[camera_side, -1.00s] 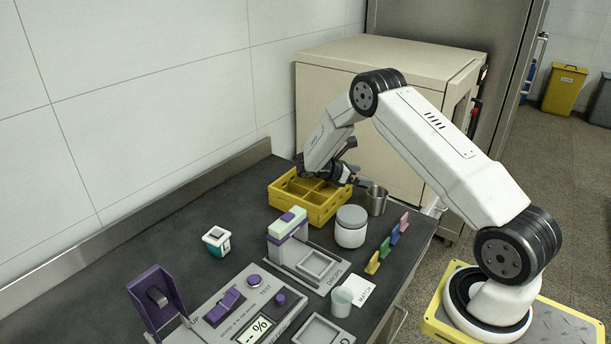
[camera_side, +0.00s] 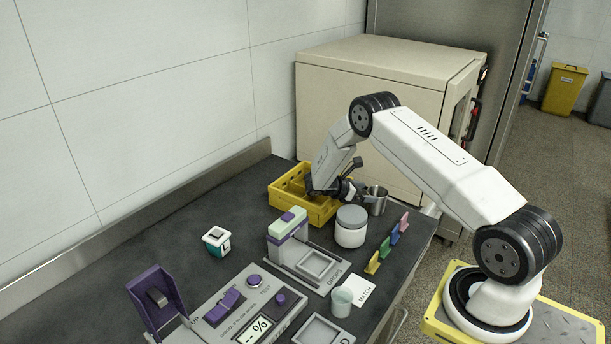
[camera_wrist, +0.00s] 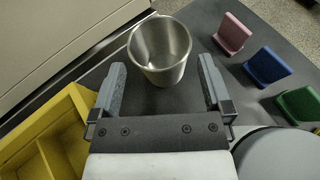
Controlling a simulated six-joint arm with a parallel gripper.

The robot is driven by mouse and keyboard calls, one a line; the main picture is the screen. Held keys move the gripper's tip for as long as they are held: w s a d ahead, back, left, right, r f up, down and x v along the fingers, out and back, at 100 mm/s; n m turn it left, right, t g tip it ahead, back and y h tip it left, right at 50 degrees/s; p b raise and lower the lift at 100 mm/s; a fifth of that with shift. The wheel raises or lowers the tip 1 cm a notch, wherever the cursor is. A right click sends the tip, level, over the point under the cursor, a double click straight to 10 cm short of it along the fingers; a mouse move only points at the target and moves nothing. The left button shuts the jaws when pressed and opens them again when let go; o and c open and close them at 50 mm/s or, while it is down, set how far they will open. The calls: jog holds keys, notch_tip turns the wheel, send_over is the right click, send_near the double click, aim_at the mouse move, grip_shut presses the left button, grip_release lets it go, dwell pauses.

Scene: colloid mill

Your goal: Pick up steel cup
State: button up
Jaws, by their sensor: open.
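The steel cup (camera_side: 376,200) stands upright on the dark bench, between the yellow crate and the bench's right edge. In the wrist view the cup (camera_wrist: 160,50) is just ahead of my gripper, its open mouth showing. My gripper (camera_wrist: 161,77) is open and empty, with one finger on either side of the cup's line. The cup's lower end lies about level with the fingertips, and I see a gap to each finger. In the side view my gripper (camera_side: 362,192) is low beside the cup's left side, and its fingertips are hard to make out.
The yellow crate (camera_side: 275,197) is left of the cup. A white lidded jar (camera_side: 350,228) stands close in front of it. Pink, blue and green tabs (camera_wrist: 232,34) stand to the right. A large beige cabinet (camera_side: 390,90) is behind. Open bench lies around the cube (camera_side: 217,240).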

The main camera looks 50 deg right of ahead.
aim_at(384, 194)
jog(key=shift+d, duration=0.1)
jog(key=shift+x, duration=2.5)
jog(key=shift+f, duration=0.1)
jog(key=c, duration=1)
jog(key=shift+o, duration=0.2)
